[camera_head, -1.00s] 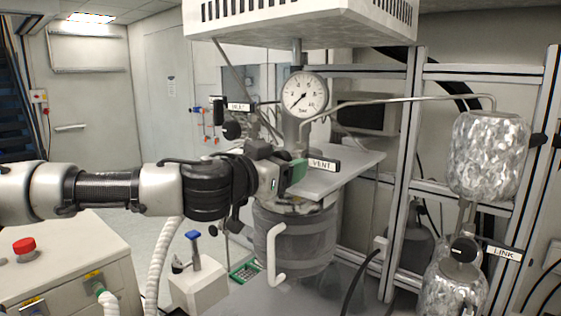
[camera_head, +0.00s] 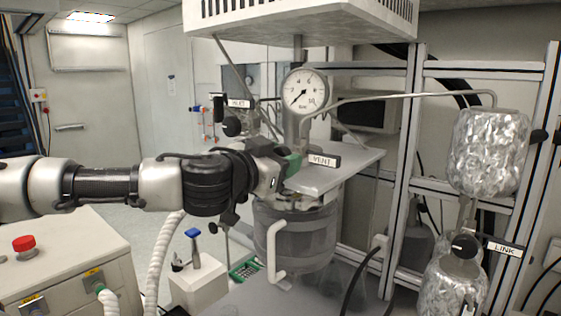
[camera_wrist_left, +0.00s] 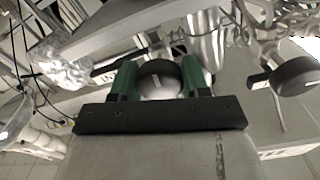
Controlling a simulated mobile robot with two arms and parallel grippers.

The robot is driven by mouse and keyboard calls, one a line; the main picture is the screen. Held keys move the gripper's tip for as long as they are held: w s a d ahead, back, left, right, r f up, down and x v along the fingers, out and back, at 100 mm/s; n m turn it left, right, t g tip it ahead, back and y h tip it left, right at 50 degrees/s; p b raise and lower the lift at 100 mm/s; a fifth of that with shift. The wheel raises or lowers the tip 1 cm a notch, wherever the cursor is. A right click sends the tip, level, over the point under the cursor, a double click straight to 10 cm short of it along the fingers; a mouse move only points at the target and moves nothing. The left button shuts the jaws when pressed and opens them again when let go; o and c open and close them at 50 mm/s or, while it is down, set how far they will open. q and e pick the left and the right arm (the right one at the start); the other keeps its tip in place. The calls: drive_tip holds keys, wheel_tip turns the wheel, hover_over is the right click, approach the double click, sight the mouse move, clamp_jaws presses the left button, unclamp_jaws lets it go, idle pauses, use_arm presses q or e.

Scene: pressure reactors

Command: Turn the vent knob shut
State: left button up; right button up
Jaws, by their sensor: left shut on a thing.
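The vent knob is a dark round knob with a pale mark on its face (camera_wrist_left: 159,77). It shows in the left wrist view between the two green fingers of my left gripper (camera_wrist_left: 160,84), which is shut on it. In the head view the left gripper (camera_head: 293,163) reaches in from the left to the VENT label (camera_head: 322,161), above the glass reactor vessel (camera_head: 295,240). The gripper hides the knob there. The right gripper is not in view.
A pressure gauge (camera_head: 305,91) stands just above the gripper. Another dark knob (camera_head: 232,126) sits by the label at upper left. A metal pipe (camera_head: 400,97) runs right to a foil-wrapped vessel (camera_head: 490,150). A grey shelf (camera_head: 345,170) lies behind the gripper.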

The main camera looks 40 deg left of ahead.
use_arm(q)
drive_tip(key=m+b, duration=0.1)
drive_tip(key=m, duration=0.2)
drive_tip(key=shift+b, duration=0.3)
drive_tip(key=m+b, duration=0.1)
drive_tip(key=m, duration=0.3)
drive_tip(key=shift+m, duration=0.4)
drive_tip(key=m+b, duration=0.1)
drive_tip(key=m, duration=0.3)
drive_tip(key=shift+m, duration=0.3)
drive_tip(key=m, duration=0.4)
drive_tip(key=shift+b, duration=0.4)
drive_tip(key=shift+m, duration=0.3)
drive_tip(key=o, duration=0.9)
